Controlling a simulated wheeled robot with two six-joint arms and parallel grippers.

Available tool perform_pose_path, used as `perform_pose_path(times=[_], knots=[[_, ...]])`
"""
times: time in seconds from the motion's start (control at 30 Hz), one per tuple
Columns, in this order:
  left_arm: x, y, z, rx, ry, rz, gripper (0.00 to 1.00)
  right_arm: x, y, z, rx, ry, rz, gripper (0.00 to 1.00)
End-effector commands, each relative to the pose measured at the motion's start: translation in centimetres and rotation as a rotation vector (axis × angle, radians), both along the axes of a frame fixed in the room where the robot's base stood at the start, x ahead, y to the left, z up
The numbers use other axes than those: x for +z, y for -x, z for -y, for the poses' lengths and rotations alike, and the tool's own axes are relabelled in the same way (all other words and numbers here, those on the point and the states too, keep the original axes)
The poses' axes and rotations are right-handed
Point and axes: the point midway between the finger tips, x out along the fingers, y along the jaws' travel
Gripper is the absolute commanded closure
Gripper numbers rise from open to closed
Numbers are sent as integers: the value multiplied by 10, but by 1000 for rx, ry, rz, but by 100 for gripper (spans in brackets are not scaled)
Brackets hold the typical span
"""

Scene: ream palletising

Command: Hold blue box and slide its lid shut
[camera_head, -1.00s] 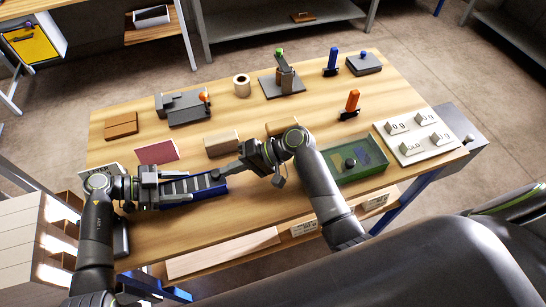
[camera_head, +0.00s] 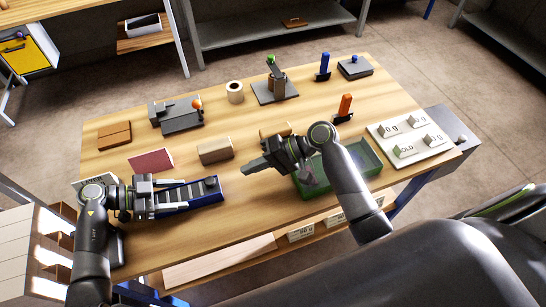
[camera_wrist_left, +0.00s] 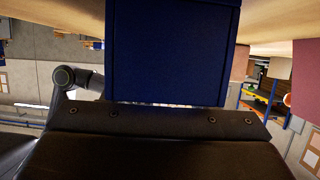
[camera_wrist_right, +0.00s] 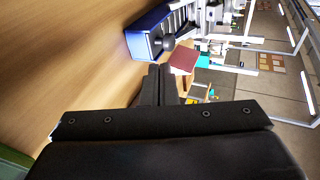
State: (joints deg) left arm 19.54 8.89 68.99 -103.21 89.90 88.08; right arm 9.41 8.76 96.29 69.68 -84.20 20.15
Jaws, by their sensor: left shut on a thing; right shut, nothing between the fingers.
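The blue box (camera_head: 190,205) lies on the table at the front left, with a row of grey slats or cells on its top. A dark knob (camera_head: 211,182) stands near its right end; how far the lid covers the box is hard to tell. My left gripper (camera_head: 150,195) is shut on the box's left end; the blue box (camera_wrist_left: 172,50) fills the upper middle of the left wrist view. My right gripper (camera_head: 250,167) is shut and empty, right of the box and apart from it. In the right wrist view the knob (camera_wrist_right: 168,42) is just beyond the fingertips.
A wooden block (camera_head: 215,150) and a maroon block (camera_head: 151,160) lie behind the box. A green tray (camera_head: 370,158) sits to the right, partly behind my right arm. A white board with labelled blocks (camera_head: 428,150) is at the far right. Table front of the box is clear.

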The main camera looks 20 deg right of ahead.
Motion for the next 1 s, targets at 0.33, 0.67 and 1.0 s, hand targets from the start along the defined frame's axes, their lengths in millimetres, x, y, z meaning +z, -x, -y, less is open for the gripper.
perform_pose_path(times=[0.33,0.67,1.0], knots=[[0,0,-1,1,-2,0,75,23,9,46,0,3,1,100],[0,0,-1,1,-2,0,75,27,11,52,0,0,0,100],[0,0,-1,1,-2,0,22,26,10,52,0,1,0,100]])
